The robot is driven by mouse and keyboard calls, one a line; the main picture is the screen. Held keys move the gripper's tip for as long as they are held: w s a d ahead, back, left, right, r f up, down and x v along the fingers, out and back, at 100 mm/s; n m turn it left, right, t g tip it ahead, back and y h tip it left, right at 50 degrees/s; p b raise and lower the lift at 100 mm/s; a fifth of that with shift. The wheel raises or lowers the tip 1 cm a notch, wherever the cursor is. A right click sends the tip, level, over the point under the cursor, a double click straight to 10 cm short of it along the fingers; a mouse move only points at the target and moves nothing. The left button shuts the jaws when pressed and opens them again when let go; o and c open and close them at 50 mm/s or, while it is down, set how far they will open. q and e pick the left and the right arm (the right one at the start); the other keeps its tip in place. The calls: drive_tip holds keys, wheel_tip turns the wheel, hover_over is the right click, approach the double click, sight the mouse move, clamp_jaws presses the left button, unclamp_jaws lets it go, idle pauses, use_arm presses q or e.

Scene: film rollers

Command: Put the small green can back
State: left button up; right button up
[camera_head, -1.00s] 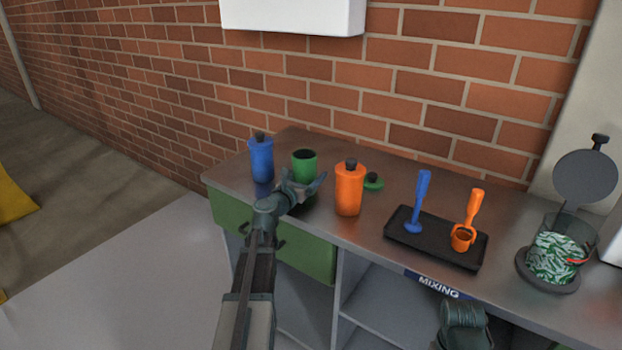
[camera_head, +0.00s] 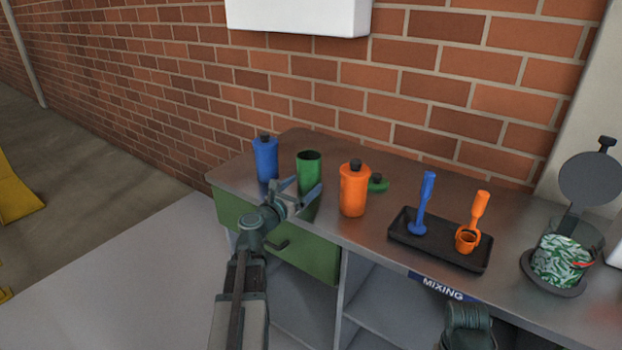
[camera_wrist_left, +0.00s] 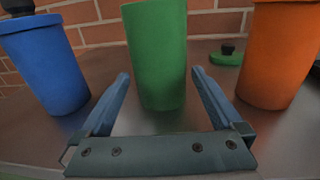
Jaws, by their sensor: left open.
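The small green can (camera_head: 309,168) stands upright and open-topped on the counter, between a blue bottle and an orange bottle. My left gripper (camera_head: 298,187) is open in front of it. In the left wrist view the green can (camera_wrist_left: 157,55) stands between and just beyond the fingertips of my left gripper (camera_wrist_left: 160,80), with a gap on both sides. A green lid (camera_head: 378,184) with a black knob lies on the counter behind the orange bottle; it also shows in the left wrist view (camera_wrist_left: 229,57). A dark piece at the bottom edge may be part of my right arm; its fingers cannot be made out.
The blue bottle (camera_head: 265,158) stands left of the can and the orange bottle (camera_head: 353,190) right of it. A black tray (camera_head: 398,232) holds blue and orange tools. A glass jar (camera_head: 562,260) stands farther right. A green drawer (camera_head: 308,255) is under the counter (camera_head: 340,234).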

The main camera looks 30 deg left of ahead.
sight(303, 185)
use_arm(q)
drive_tip(key=s, duration=0.5)
idle(0.6)
